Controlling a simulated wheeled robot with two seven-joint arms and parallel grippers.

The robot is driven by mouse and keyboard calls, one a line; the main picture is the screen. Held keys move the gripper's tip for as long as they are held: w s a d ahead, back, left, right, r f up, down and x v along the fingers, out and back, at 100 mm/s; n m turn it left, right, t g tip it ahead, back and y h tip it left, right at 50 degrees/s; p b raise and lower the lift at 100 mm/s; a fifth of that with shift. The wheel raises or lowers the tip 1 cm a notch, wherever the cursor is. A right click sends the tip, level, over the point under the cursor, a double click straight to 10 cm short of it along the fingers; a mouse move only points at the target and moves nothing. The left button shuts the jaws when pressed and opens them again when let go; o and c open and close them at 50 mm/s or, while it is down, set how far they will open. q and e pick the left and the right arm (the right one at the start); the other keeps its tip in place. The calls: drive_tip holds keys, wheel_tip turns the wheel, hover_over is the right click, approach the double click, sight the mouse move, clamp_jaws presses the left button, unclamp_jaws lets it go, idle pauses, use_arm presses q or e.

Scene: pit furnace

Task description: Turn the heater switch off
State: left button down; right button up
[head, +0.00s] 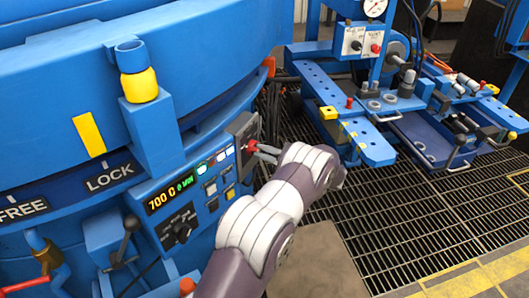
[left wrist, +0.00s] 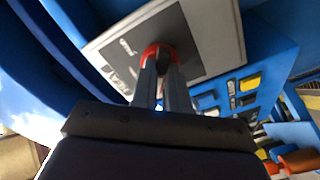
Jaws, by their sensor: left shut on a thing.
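The heater switch is a red knob (head: 253,146) on a grey plate (head: 238,130) at the right end of the blue furnace control panel. My left gripper (head: 263,151) reaches it from the right, and its fingers are shut on the red knob. In the left wrist view the red knob (left wrist: 158,52) sits between the fingertips (left wrist: 160,72), in front of the grey plate (left wrist: 207,35). The lettering on the plate is too blurred to read, and the fingers hide part of the knob. My right gripper is not in view.
A lever (head: 125,238) stands at lower left. A blue bench (head: 345,125) with a gauge stands at the back right. Grated floor (head: 400,210) lies clear on the right.

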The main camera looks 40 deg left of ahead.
use_arm(q)
drive_tip(key=c, duration=1.1)
unclamp_jaws()
drive_tip(key=shift+c, duration=0.2)
drive_tip(key=shift+d, duration=0.1)
drive_tip(key=w+d+p, duration=0.1)
drive_tip(key=d, duration=1.1)
drive_tip(key=shift+w+d, duration=0.25)
drive_tip(key=shift+w, duration=0.15)
